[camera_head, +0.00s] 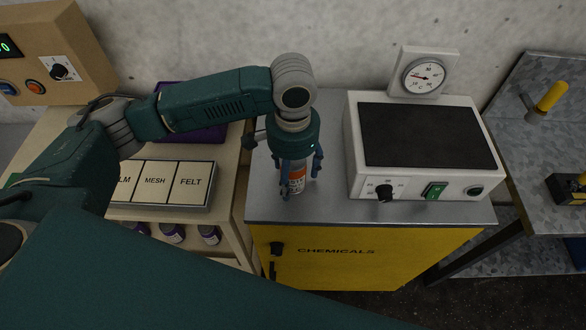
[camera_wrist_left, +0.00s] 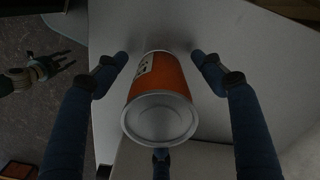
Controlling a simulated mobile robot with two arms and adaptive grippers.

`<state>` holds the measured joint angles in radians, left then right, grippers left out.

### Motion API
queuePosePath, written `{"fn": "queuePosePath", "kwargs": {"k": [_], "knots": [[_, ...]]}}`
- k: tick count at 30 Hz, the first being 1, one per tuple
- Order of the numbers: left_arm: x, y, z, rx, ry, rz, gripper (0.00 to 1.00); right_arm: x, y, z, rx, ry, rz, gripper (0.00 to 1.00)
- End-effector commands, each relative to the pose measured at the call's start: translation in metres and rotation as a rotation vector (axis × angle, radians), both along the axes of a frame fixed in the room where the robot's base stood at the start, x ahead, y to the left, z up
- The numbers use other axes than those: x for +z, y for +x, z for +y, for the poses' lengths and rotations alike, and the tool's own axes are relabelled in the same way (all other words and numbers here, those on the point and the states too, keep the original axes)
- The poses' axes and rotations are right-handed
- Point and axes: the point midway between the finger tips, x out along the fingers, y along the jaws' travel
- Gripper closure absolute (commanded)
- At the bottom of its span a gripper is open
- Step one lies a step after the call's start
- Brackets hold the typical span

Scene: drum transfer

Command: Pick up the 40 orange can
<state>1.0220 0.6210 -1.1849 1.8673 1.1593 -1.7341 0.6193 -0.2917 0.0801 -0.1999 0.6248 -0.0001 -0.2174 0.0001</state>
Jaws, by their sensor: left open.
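The orange can (camera_head: 297,181) stands on the grey top of the yellow chemicals cabinet, with a white and orange label and its number not legible. My left gripper (camera_head: 299,172) is above and around it, pointing down. In the left wrist view the orange can (camera_wrist_left: 160,98) shows its silver end toward the camera. It lies between the open blue fingers of the left gripper (camera_wrist_left: 160,65), with a gap on both sides. A third finger shows below the can.
A white hot plate box (camera_head: 425,150) with a dark top stands right of the can, and a gauge (camera_head: 423,77) is behind it. A tray labelled MESH and FELT (camera_head: 160,183) lies on the left bench. The cabinet top's front strip (camera_head: 400,213) is clear.

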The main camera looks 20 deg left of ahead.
Motion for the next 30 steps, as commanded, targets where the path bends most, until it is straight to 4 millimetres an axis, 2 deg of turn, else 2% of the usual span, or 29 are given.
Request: {"fn": "queuePosePath", "kwargs": {"k": [2, 11, 23, 26, 30], "knots": [[0.000, 0.000, 0.000, 0.000, 0.000, 0.000, 0.31, -0.001, -0.006, 0.000, 0.000, -0.001, 0.009, 0.60], [0.000, 0.000, 0.000, 0.000, 0.000, 0.000, 0.91, -0.001, -0.016, -0.001, 0.000, -0.002, 0.023, 0.60], [0.009, 0.001, -0.001, 0.000, -0.003, -0.003, 0.93, -0.002, -0.012, -0.001, 0.000, -0.002, 0.017, 0.60], [0.020, 0.002, -0.001, 0.000, -0.004, -0.005, 0.93, -0.004, -0.011, -0.001, 0.000, -0.001, 0.016, 0.60], [0.046, 0.002, -0.001, -0.001, -0.004, -0.007, 0.93, -0.009, -0.011, -0.001, 0.000, -0.001, 0.015, 0.60]]}}
